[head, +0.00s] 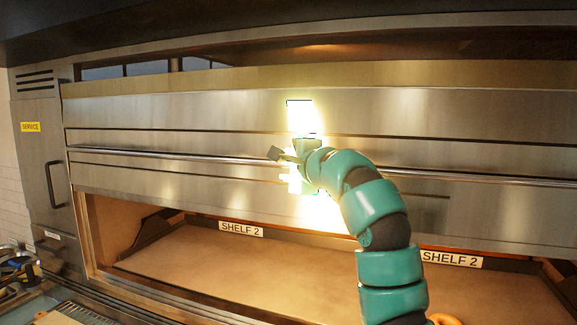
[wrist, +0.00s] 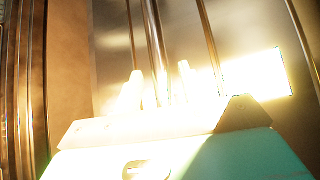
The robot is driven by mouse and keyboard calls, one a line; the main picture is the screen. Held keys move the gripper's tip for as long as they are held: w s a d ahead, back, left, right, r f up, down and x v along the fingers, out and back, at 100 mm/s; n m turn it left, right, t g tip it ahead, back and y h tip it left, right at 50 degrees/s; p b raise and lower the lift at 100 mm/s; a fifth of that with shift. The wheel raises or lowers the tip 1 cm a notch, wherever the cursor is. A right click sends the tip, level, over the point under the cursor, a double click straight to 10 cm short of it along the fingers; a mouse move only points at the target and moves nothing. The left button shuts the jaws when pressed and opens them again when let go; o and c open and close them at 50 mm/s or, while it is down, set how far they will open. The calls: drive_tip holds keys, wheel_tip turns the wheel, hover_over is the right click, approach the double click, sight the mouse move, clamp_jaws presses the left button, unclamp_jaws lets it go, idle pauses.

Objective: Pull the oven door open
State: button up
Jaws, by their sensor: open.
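The oven door is a wide steel panel (head: 190,110) with a long horizontal bar handle (head: 150,155) across it. My gripper (head: 285,158) is at the handle, near the middle of the door. In the wrist view my gripper (wrist: 160,82) is open, one pale finger on each side of the bar handle (wrist: 155,40), which runs up the picture between them. I cannot tell whether either finger touches the bar. Strong glare washes out the fingers and the door behind them.
Below the door panel is an open compartment with a tan floor (head: 200,255) and "SHELF 2" labels (head: 241,229). A bagel (head: 443,319) shows at the bottom. A side panel (head: 42,150) with a "SERVICE" label and a dark handle stands at left.

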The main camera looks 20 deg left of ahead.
drive_tip(key=b+v, duration=0.6)
drive_tip(key=v, duration=1.1)
drive_tip(key=shift+b, duration=0.4)
drive_tip(key=shift+s+d+f, duration=0.1)
drive_tip(key=shift+s+d, duration=0.05)
